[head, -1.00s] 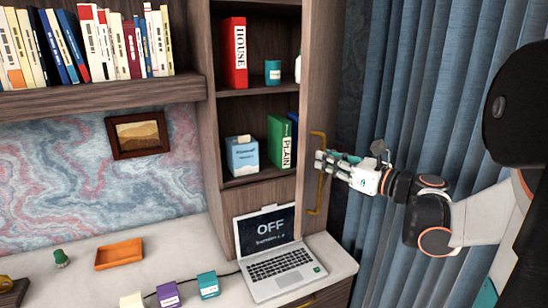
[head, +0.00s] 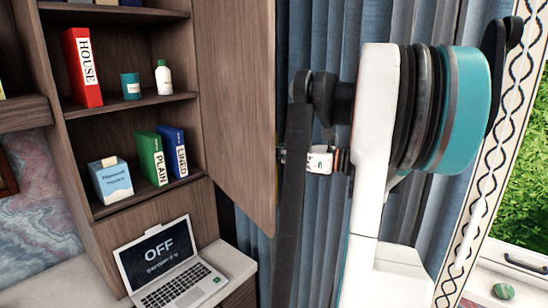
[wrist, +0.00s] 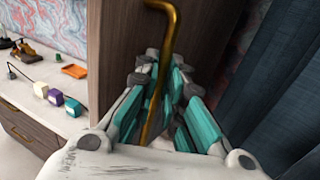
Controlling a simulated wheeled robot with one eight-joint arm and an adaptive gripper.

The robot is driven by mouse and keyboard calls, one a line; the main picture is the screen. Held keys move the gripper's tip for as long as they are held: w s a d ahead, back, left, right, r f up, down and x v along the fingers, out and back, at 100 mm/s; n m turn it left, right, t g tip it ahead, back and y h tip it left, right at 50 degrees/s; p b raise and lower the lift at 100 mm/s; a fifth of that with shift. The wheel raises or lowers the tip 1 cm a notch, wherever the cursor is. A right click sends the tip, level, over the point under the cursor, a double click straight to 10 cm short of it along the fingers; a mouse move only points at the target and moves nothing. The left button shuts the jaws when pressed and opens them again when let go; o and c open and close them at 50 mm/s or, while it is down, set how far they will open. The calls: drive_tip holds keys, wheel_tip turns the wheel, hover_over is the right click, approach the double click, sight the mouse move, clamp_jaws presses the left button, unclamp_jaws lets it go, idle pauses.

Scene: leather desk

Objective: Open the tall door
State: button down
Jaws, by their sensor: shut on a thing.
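The tall wooden door (head: 236,105) of the bookcase stands open to the right of the shelves, with its inner face showing in the head view. Its gold bar handle (wrist: 158,48) runs down between my fingers in the wrist view. My gripper (wrist: 160,75), with teal-lined fingers, is shut on the handle. In the head view the white part of my gripper shows just beyond the door's free edge. The fingers and most of the handle are hidden there by my arm and the door.
The open shelves hold a red book (head: 82,67), a teal cup (head: 131,86), a white bottle (head: 163,77) and other books. A laptop (head: 168,262) sits on the desk below. Blue curtains (head: 335,35) hang close behind the door and my arm.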

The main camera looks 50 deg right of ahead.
drive_tip(key=shift+w+r, duration=0.2)
drive_tip(key=c, duration=1.8)
unclamp_jaws()
drive_tip(key=shift+w+f, duration=0.1)
drive_tip(key=shift+w, duration=0.1)
drive_tip(key=shift+o, duration=0.5)
drive_tip(key=shift+w+f, duration=0.15)
drive_tip(key=shift+w, duration=0.15)
wheel_tip(320, 180, up, 10)
drive_tip(key=shift+s, duration=0.3)
